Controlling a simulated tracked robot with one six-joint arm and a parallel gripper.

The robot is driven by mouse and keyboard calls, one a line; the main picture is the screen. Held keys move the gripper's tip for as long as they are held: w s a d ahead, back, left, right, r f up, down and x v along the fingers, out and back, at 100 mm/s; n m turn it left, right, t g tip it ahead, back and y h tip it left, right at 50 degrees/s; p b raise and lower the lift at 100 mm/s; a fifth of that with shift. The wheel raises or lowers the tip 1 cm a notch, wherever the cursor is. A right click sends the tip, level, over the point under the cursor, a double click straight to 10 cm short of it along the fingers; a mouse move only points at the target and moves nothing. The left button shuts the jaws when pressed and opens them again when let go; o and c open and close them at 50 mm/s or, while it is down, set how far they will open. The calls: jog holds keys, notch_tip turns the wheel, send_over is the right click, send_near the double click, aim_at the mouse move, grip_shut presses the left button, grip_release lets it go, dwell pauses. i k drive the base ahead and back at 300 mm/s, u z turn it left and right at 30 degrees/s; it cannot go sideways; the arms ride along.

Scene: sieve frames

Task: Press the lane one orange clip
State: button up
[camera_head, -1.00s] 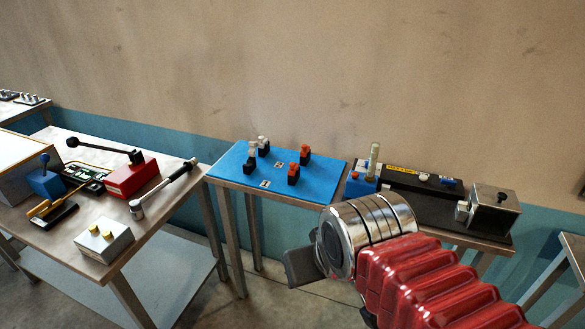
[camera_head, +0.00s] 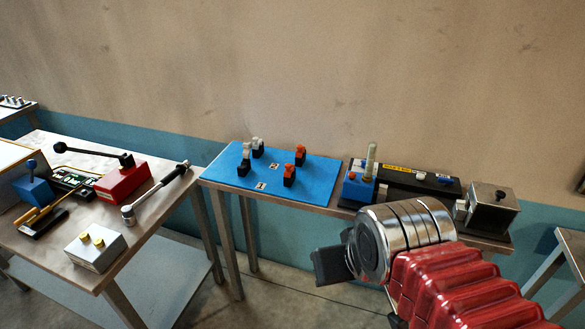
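Two orange clips on black bases stand on a blue mat, a nearer one (camera_head: 289,173) and a farther one (camera_head: 300,153). Two white-grey clips on black bases, a nearer one (camera_head: 244,157) and a farther one (camera_head: 257,146), stand to their left on the same blue mat (camera_head: 315,185). Two small printed labels lie on the mat, one near (camera_head: 261,186) and one far (camera_head: 273,166); I cannot read them. My gripper (camera_head: 330,266) is in front of the table, below and right of the mat, clear of the clips. Only a dark part of it shows; its fingers are hidden by my wrist.
A table (camera_head: 82,270) on the left carries a red box with a lever (camera_head: 123,180), a silver box (camera_head: 95,245) and tools. Right of the mat stand a blue block with a pale post (camera_head: 360,187), a black unit (camera_head: 410,182) and a metal box (camera_head: 490,210).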

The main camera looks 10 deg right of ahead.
aim_at(290, 168)
jog(key=z, duration=0.05)
jog(key=i, duration=1)
jog(key=u, duration=0.25)
jog(key=k, duration=0.6)
jog(key=u, duration=0.55)
jog(key=k, duration=0.75)
jog(key=u, duration=0.55)
jog(key=i, duration=1.55)
jog(key=z, duration=0.35)
